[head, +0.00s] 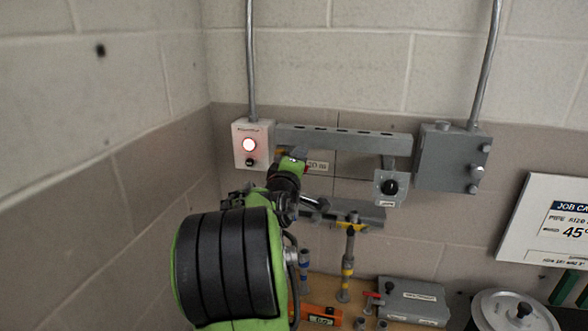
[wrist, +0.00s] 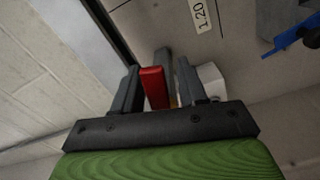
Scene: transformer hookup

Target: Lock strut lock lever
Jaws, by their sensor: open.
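A red lever (wrist: 153,88), which looks like the strut lock lever, shows in the wrist view between the two dark fingers of my gripper (wrist: 157,78). The fingers are apart, one on each side of it. The lever lies close to the left finger, with a wider gap to the right finger; I cannot tell whether it touches. A grey piece stands just behind it. In the head view, the grey strut (head: 345,141) runs level along the wall, and my arm reaches up to its left part.
A white box (head: 241,160) with a lit red light is at the strut's left end. A grey box (head: 448,158) is at its right end, and a knob box (head: 391,186) hangs below. A blue part (wrist: 290,38) shows at the wrist view's upper right. Below is a cluttered bench.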

